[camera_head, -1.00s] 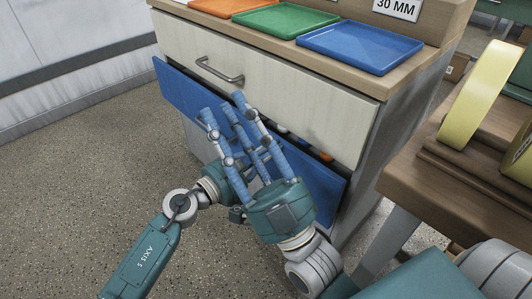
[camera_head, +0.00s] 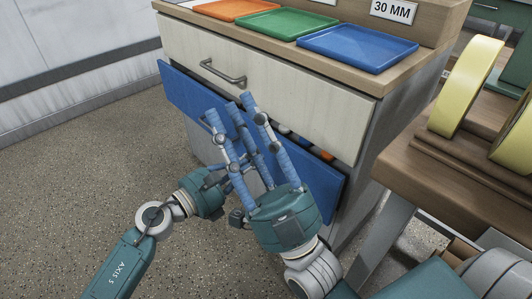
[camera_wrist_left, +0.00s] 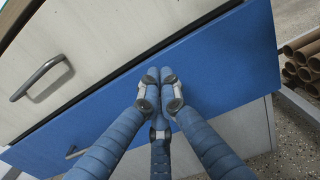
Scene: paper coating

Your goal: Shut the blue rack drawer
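The blue rack drawer (camera_head: 185,95) stands partly pulled out below a pale upper drawer, and a gap shows small orange and white items inside. My right gripper (camera_head: 231,106) is in front of the blue drawer, fingers spread and empty. My left gripper comes in from the left, its fingers partly hidden behind the right one. In the left wrist view my left gripper (camera_wrist_left: 160,76) has its two upper fingertips together, with nothing between them, over the blue drawer front (camera_wrist_left: 225,75). Whether they touch it I cannot tell.
The upper drawer (camera_head: 290,95) has a metal handle (camera_head: 222,74). Orange, green and blue trays (camera_head: 360,47) lie on the cabinet top. A brown bench (camera_head: 450,180) with yellow rolls (camera_head: 467,85) stands close on the right. The floor at left is clear. Cardboard tubes (camera_wrist_left: 303,65) show in the wrist view.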

